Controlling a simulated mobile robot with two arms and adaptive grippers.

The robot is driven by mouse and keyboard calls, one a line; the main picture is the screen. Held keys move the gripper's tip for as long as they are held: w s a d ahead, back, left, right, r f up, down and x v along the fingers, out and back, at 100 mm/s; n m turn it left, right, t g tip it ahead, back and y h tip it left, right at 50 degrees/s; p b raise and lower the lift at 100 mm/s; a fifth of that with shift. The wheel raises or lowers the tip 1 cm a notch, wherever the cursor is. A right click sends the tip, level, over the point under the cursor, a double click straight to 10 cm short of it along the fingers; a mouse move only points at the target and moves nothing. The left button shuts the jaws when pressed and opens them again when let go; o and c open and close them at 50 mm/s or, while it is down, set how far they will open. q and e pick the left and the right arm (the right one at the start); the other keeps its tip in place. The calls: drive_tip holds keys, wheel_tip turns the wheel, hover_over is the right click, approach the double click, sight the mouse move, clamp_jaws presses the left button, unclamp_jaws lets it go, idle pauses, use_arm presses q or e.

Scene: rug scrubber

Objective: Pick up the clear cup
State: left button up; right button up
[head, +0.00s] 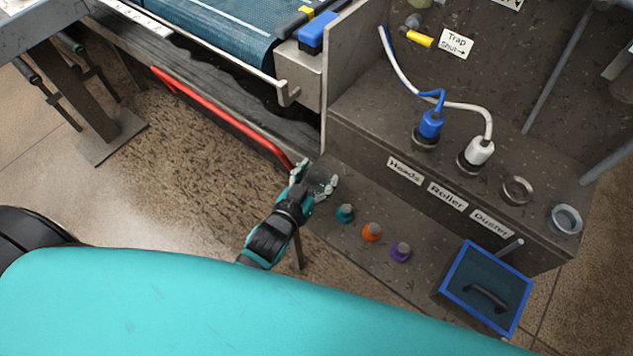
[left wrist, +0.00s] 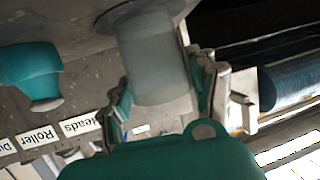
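The clear cup (left wrist: 158,65) is a cloudy, see-through cylinder standing on the grey ledge, in the upper middle of the left wrist view. In the head view the cup (head: 319,182) is faint and partly hidden by my left gripper (head: 316,175). The left gripper also shows in the left wrist view (left wrist: 163,92), with its teal fingers spread to either side of the cup. I cannot tell whether both fingers touch it. My right gripper is in neither view.
Teal (head: 345,213), orange (head: 372,232) and purple (head: 401,251) knobs line the ledge. Blue (head: 430,125) and white (head: 480,151) plugs sit above. A red bar (head: 222,117) runs left of the gripper.

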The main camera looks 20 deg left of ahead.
use_arm(q)
drive_tip(key=c, duration=0.6)
